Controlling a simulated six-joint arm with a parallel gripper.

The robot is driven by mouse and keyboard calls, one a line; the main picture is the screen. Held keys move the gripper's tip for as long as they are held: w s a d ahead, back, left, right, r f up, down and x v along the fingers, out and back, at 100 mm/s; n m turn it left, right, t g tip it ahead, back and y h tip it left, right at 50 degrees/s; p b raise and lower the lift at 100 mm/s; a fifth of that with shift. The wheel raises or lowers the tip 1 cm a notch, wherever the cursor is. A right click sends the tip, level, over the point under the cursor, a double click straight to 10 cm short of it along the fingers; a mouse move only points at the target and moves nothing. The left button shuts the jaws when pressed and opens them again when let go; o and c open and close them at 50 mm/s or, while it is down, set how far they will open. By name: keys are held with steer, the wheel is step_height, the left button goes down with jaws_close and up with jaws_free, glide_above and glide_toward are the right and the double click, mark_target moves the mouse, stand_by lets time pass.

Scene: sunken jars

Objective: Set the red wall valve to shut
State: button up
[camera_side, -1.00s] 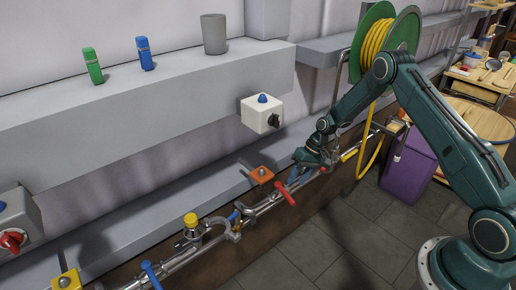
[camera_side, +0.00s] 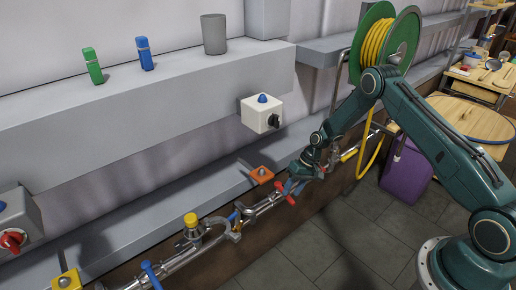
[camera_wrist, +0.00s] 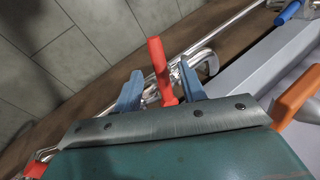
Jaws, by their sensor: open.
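The red wall valve's lever handle (camera_side: 291,200) sits on the metal pipe run along the low wall, partly covered by my gripper in the side view. In the wrist view the red handle (camera_wrist: 159,62) stands up between my two blue-grey fingers, its tip reaching past them. My gripper (camera_wrist: 157,72) is open, with one finger on each side of the handle. Gaps show on both sides, and contact is not clear. In the side view my gripper (camera_side: 292,186) is at the handle. The valve body is mostly hidden.
A white switch box (camera_side: 261,113) is above. The floor (camera_side: 330,235) in front is clear.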

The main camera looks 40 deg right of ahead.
mark_target(289, 196)
steer(key=shift+a+f, duration=0.25)
steer(key=shift+f, duration=0.25)
steer(key=shift+f, duration=0.15)
steer(key=shift+x, duration=1.25)
